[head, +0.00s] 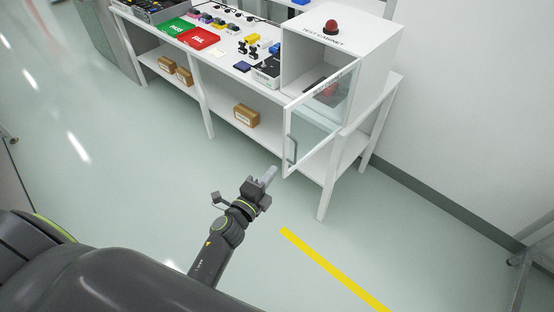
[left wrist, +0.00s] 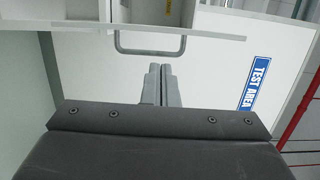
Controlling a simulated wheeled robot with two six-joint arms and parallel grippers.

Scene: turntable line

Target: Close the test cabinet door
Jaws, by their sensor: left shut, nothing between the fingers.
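The white test cabinet (head: 372,44) stands at the right end of the white bench, with a red dome lamp on top. Its glass door (head: 316,118) is open and swung out over the bench's front edge. The door's grey bar handle (head: 292,149) is on its free left side; the handle also shows in the left wrist view (left wrist: 150,52). My left gripper (head: 270,176) is shut and empty, in front of and a little below the handle, apart from it. In the left wrist view its fingers (left wrist: 157,70) are together below the handle. My right gripper is out of view.
The bench holds a green tray (head: 176,27), a red tray (head: 199,39) and several small parts. Cardboard boxes (head: 246,115) sit on its lower shelf. The floor before the bench is clear, with a yellow line (head: 333,270). A wall is at right.

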